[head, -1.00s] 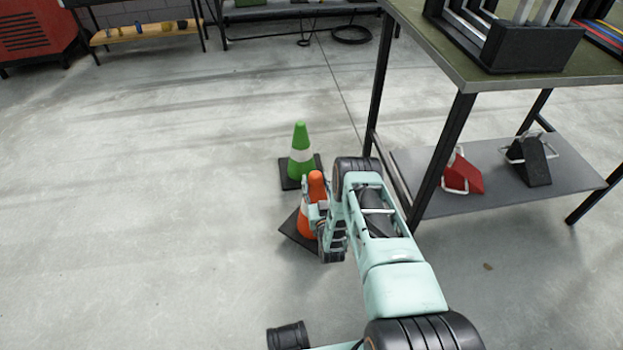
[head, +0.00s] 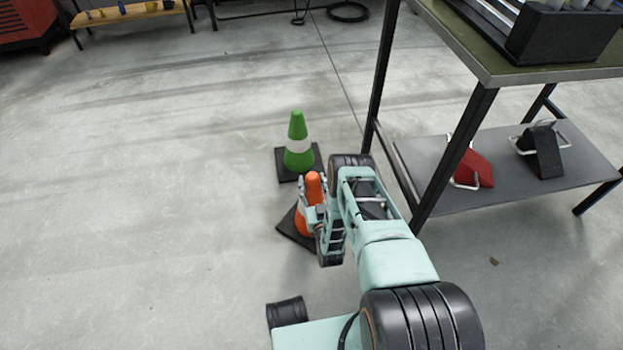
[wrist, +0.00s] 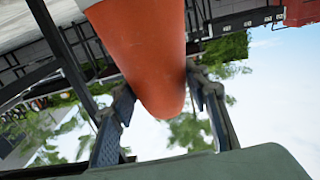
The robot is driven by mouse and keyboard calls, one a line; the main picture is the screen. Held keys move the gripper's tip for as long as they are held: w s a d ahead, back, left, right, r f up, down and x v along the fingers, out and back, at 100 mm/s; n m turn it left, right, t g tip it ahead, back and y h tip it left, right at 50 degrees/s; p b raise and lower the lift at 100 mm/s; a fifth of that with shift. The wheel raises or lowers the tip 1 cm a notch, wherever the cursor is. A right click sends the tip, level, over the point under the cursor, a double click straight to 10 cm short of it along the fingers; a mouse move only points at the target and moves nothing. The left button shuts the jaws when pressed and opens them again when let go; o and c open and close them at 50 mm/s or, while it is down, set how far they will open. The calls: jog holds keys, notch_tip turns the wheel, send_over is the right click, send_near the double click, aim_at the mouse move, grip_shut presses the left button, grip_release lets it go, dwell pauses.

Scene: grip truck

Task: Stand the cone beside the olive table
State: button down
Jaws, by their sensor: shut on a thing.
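An orange cone (head: 314,187) with a white band and a black square base shows in the head view, tip up and close to upright. My gripper (head: 313,213) is shut on its upper part from the right. In the wrist view the orange cone (wrist: 150,62) lies between the two fingers of my gripper (wrist: 165,105). I cannot tell whether its base touches the floor. The olive table (head: 481,72) stands to the right, its near-left leg just beyond my arm. My arm hides part of the cone's right side.
A green cone (head: 297,135) on a black base stands just behind the orange one. The table's lower shelf (head: 440,195) carries a red wedge (head: 473,167) and a black wedge (head: 546,152). A black rack (head: 560,38) stands on top. The floor to the left is clear.

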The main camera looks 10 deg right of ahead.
jog(key=shift+w, duration=0.15)
jog(key=shift+f, duration=0.1)
jog(key=c, duration=1.1)
grip_release()
jog(key=shift+f, duration=0.1)
jog(key=shift+s, duration=0.2)
